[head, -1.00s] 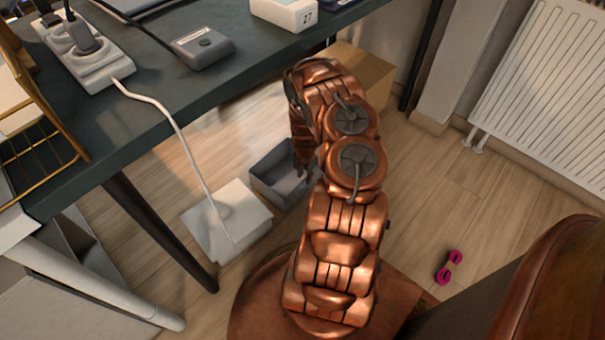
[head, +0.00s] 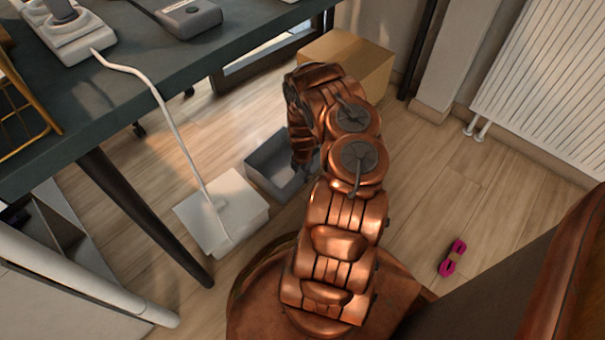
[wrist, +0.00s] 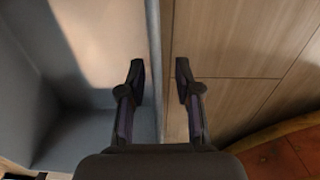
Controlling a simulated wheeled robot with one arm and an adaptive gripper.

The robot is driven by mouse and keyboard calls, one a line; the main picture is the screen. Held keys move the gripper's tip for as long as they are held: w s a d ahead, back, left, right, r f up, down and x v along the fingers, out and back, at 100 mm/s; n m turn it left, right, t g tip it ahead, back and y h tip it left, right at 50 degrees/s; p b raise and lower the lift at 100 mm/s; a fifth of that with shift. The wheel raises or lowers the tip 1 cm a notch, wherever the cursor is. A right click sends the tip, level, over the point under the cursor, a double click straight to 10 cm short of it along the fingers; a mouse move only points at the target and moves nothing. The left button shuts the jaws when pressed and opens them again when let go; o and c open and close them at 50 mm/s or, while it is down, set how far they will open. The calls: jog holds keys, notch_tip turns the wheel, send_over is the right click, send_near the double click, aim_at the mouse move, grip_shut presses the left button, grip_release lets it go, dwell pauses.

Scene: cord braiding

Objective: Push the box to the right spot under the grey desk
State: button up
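The grey desk (head: 110,110) fills the upper left of the head view, with a dark leg (head: 145,215). An open grey box (head: 268,168) stands on the floor by the desk, partly hidden by my arm. In the wrist view, the rim of the grey box (wrist: 154,40) runs between the fingertips of my gripper (wrist: 160,78). The fingers are apart, one on each side of the rim. A closed cardboard box (head: 350,60) stands farther back near the wall. Which box is meant, I cannot tell.
A white box (head: 220,212) sits left of the grey box, with a white cable (head: 165,110) hanging from the desk. A pink object (head: 452,257) lies on the floor at right. A radiator (head: 550,85) is on the wall. Floor at right is mostly clear.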

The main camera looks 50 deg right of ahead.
jog(key=shift+f, duration=0.4)
jog(key=shift+c, duration=0.2)
grip_shut()
dwell(0.3)
